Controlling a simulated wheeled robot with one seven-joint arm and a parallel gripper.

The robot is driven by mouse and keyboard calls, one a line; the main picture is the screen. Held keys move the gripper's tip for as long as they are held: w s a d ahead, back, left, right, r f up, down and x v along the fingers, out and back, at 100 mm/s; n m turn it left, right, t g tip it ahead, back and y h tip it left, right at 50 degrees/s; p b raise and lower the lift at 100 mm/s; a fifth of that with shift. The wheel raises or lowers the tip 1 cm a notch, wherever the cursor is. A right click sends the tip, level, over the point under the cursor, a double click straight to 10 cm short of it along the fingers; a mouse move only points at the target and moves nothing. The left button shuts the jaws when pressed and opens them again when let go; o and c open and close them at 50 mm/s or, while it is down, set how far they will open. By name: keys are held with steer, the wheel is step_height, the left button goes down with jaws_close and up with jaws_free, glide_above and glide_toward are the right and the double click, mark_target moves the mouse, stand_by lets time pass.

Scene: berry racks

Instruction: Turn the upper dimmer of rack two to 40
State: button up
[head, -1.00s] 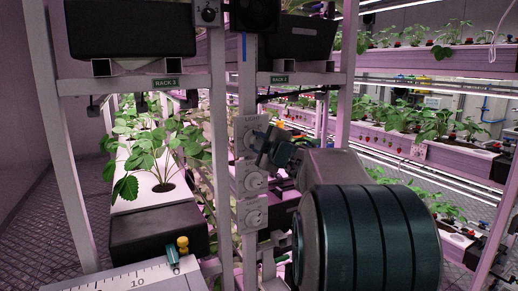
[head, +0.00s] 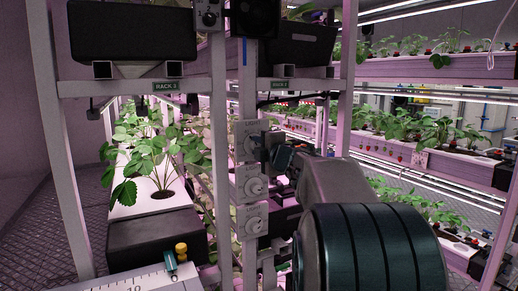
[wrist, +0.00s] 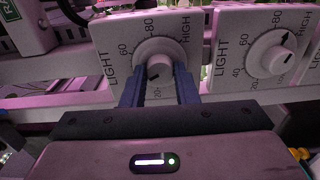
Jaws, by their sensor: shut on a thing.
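The upper dimmer (head: 245,140) is the top one of three white dimmers stacked on the grey post by the RACK 2 sign (head: 280,85). In the wrist view its round knob (wrist: 158,66) sits between the two blue fingers of my gripper (wrist: 159,82), which is shut on it. The knob's dark pointer mark aims to the lower left. The 60, 80, HIGH and a 20 show around the dial; the 40 mark is hidden behind the left finger. In the head view my gripper (head: 268,148) reaches the dimmer from the right.
The middle dimmer (head: 252,183) is just below; in the wrist view it is on the right (wrist: 272,54). The lower dimmer (head: 252,219) is under it. A RACK 3 sign (head: 167,86) and strawberry plants (head: 155,160) are to the left. More planted shelves stand at the right.

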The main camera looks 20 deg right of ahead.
steer(key=o, duration=1)
steer(key=s, duration=1.4)
steer(key=shift+d, duration=0.25)
steer(key=shift+w+r, duration=0.15)
